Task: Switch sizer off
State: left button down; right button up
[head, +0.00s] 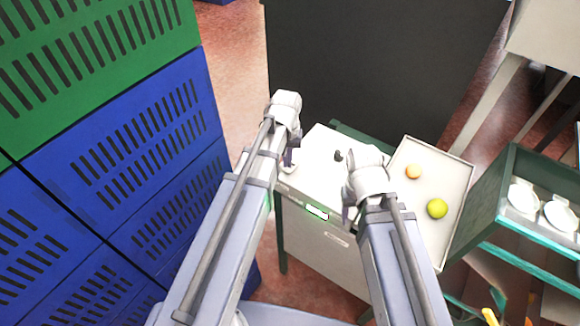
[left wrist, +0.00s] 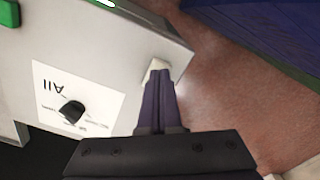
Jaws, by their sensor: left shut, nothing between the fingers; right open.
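The sizer is a white cabinet (head: 312,155) with a black knob (head: 338,155) on its top and a lit green display (head: 317,212) at its front edge. In the left wrist view the knob (left wrist: 72,112) sits on a white label reading "All"; its setting is too small to read. A green button (left wrist: 8,12) shows at the top left there. My left gripper (head: 288,164) is shut and empty by the cabinet's left edge, apart from the knob; its fingers show in the left wrist view (left wrist: 157,72). My right gripper (head: 348,208) is open over the cabinet's front right part.
A pale tray (head: 462,185) to the right holds an orange fruit (head: 413,172) and a yellow-green fruit (head: 437,208). Blue crates (head: 125,150) and a green crate (head: 95,45) stack at left. A dark panel (head: 375,70) stands behind.

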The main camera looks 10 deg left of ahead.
pick_arm(q)
jog(key=shift+f+b, duration=0.7)
jog(key=shift+f, duration=0.05)
dwell(0.3)
notch_tip(320, 180, up, 7)
jog(key=p, duration=0.7)
dwell(0.5)
